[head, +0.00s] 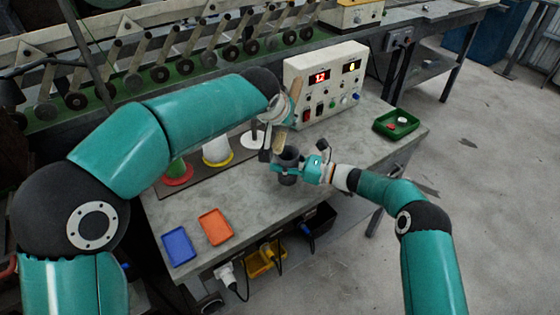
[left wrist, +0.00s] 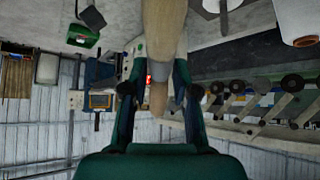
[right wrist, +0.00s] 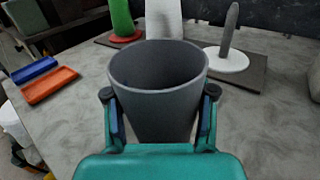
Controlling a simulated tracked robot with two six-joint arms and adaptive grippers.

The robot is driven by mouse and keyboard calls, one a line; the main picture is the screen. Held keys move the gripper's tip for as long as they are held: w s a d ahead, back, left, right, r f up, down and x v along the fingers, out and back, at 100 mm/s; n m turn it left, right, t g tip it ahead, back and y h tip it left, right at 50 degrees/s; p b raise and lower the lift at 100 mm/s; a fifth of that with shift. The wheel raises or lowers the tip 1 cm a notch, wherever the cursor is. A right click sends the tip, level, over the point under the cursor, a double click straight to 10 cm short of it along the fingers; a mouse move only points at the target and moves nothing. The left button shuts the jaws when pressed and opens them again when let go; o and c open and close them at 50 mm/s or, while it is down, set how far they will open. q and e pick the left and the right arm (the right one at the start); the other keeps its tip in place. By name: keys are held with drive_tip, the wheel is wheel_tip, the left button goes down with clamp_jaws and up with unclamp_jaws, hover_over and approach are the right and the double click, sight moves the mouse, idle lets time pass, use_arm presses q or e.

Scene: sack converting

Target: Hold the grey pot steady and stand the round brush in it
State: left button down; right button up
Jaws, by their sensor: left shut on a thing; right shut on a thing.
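The grey pot (head: 288,179) stands upright near the bench's right front edge. My right gripper (head: 291,168) is shut around its sides; the right wrist view shows a finger on each side of the pot (right wrist: 157,95), whose open mouth looks empty. My left gripper (head: 279,128) is shut on the round brush (head: 279,143), with its tan handle (head: 297,84) pointing up. The brush is held roughly upright above the pot, apart from it as far as I can tell. In the left wrist view the brush (left wrist: 162,30) runs between the fingers.
A green tray (head: 396,124) is at the right; blue (head: 178,246) and orange (head: 215,227) trays lie at the front left. Cones on coloured discs (head: 217,152) stand on a dark board behind my left arm.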

sight(276, 147)
use_arm(q)
wheel_tip(276, 147, down, 10)
idle(1.1)
drive_tip(key=c, duration=0.8)
unclamp_jaws()
drive_tip(key=v, duration=1.2)
drive_tip(key=shift+f, duration=0.15)
